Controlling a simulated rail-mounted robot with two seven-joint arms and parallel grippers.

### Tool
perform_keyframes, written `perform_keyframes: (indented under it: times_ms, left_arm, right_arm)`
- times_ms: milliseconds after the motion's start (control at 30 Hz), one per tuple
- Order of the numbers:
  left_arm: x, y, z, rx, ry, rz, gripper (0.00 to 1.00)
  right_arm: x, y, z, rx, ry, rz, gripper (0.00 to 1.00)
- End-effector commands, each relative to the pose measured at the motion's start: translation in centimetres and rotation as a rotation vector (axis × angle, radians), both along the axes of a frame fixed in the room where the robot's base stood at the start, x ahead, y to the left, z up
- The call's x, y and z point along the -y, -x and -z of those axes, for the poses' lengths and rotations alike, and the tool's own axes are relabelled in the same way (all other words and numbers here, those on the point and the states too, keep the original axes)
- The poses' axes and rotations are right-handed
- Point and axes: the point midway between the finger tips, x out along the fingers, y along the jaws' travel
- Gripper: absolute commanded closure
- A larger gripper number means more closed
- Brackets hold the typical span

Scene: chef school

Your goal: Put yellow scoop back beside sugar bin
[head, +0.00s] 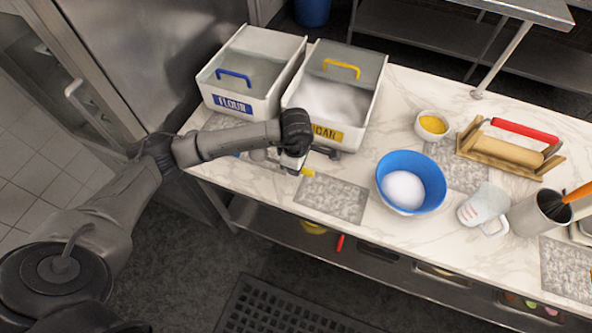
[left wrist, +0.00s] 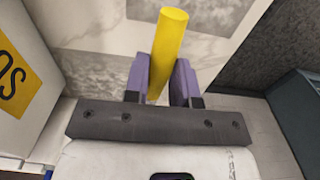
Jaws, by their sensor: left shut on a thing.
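The white sugar bin (head: 360,112) stands at the back left of the counter, with a yellow label, partly hidden by my arm, and a yellow lid handle. White sugar shows inside. In the left wrist view, the bin (left wrist: 22,118) is at the left edge. My left gripper (left wrist: 160,78) is shut on the yellow scoop (left wrist: 169,38); its cylindrical yellow handle sticks out between the purple fingers. In the head view, a small yellow end of the scoop (head: 307,172) shows in front of the sugar bin. The rest of the scoop is hidden. My right gripper is not in view.
The flour bin (head: 246,70) stands left of the sugar bin. A grey speckled mat (head: 332,198) lies in front. A blue bowl (head: 432,185), measuring jug (head: 483,207), yellow-filled cup (head: 432,126) and rolling-pin stand (head: 507,150) are to the right.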

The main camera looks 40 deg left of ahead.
Motion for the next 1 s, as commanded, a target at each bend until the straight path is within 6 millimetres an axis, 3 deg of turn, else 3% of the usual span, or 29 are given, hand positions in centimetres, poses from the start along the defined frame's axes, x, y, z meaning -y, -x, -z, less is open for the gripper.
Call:
perform_keyframes:
  times_ms: [233, 667, 700, 933, 1000]
  left_arm:
    - [0.1, 0.1, 3.0, -0.002, 0.001, 0.000, 0.99]
    - [0.0, 0.0, 3.7, 0.000, 0.000, 0.001, 0.99]
    - [0.0, 0.0, 3.5, 0.000, 0.000, 0.001, 0.72]
    - [0.0, 0.0, 3.5, 0.000, 0.000, 0.001, 0.50]
    - [0.0, 0.0, 3.5, 0.000, 0.000, 0.001, 0.50]
  right_arm:
    - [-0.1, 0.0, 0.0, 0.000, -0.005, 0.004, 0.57]
    - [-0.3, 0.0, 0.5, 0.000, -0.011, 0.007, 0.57]
    - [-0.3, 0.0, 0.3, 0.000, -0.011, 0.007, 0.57]
    - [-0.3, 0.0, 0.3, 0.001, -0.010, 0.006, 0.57]
    - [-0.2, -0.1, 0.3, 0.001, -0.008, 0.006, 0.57]
